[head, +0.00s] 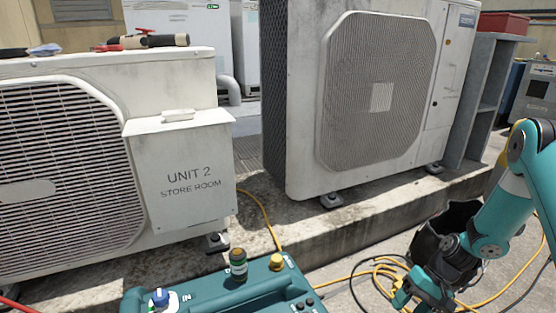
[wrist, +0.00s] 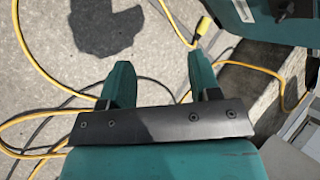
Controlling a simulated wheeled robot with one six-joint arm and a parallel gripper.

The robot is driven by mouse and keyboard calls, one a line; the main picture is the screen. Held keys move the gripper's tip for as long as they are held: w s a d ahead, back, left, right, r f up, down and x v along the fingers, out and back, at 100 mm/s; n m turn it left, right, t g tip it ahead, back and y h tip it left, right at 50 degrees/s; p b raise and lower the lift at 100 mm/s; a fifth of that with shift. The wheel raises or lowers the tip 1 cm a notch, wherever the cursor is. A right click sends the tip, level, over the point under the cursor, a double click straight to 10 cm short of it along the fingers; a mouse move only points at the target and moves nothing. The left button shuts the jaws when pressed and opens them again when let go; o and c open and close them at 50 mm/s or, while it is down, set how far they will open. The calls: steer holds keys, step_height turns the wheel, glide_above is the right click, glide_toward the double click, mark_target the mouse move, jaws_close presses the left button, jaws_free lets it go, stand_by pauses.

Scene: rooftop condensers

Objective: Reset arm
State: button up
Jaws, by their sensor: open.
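My arm reaches down at the right of the head view, bent at a teal joint. My gripper (head: 404,298) points low toward the concrete, over loose yellow hose. In the wrist view my gripper (wrist: 161,62) shows two teal fingers spread apart, with only pavement and cable visible between them. It is open and empty. The fingertips are partly cut off or hidden in the head view.
Yellow hose (head: 352,278) loops on the ground beside a black container (head: 428,246). The UNIT 2 condenser (head: 65,180) and a larger condenser (head: 300,120) stand behind on a concrete ledge.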

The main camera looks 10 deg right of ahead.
steer(key=a+r+n+h+p, duration=0.15)
steer(key=a+r, duration=0.35)
steer(key=r, duration=0.5)
steer(key=a+r+n+p, duration=0.2)
steer(key=a+r+p, duration=0.15)
steer(key=r, duration=0.65)
steer(key=a+r+n+h+p, duration=0.15)
steer(key=a+r, duration=0.35)
steer(key=r, duration=0.5)
steer(key=s+a+r+n+t+p, duration=0.1)
steer(key=s+a+r+n+p, duration=0.25)
steer(key=s+r, duration=0.55)
steer(key=s+a+r+n+t+p, duration=0.15)
steer(key=s+a+r+p, duration=0.3)
steer(key=s+r, duration=0.5)
step_height(320, 180, up, 38)
steer(key=p, duration=3.7)
steer(key=shift+w+a+n+g, duration=0.3)
steer(key=shift+w+a+g, duration=0.05)
steer(key=shift+w+a, duration=0.1)
